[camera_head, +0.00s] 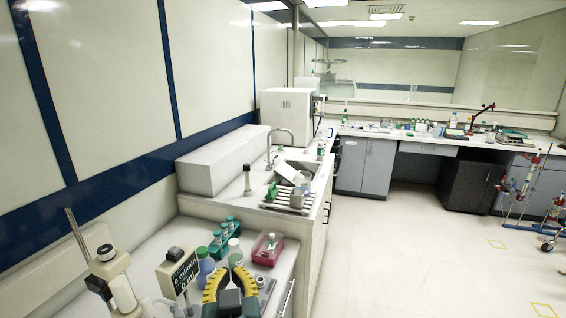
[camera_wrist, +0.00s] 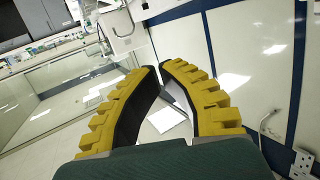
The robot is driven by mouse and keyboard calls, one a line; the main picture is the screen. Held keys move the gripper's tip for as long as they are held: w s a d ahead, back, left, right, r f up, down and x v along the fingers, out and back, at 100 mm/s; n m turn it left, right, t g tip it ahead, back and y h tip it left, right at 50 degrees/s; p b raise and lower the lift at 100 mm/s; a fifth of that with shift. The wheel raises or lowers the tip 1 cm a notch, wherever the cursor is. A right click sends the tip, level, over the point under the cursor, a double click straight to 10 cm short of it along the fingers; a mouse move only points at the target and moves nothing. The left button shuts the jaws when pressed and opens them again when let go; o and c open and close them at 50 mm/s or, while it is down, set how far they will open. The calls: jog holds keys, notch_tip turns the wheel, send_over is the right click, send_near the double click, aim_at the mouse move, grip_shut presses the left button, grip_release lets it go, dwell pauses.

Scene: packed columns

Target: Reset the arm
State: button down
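My gripper (camera_head: 231,274) has yellow ridged fingers with black inner pads. It is over the near end of the left bench in the head view. In the wrist view the fingers of my gripper (camera_wrist: 163,68) lean towards each other, with a narrow gap between the tips and nothing held there.
A green tube rack (camera_head: 222,240) and a red tray (camera_head: 268,249) stand close beyond the gripper. A metal stand (camera_head: 80,240) rises at the left. A sink (camera_head: 296,172) with a tap is farther along. The floor (camera_head: 400,260) to the right is mostly clear.

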jog(key=s+d+r+m+t+h, duration=0.3)
jog(key=s+d+r+t+h, duration=0.3)
jog(key=s+d+r, duration=1.1)
notch_tip(320, 180, up, 24)
jog(key=w+t+y+p, duration=0.1)
jog(key=p, duration=2.5)
jog(key=shift+w+d+y, duration=0.2)
jog(key=shift+d+y, duration=0.1)
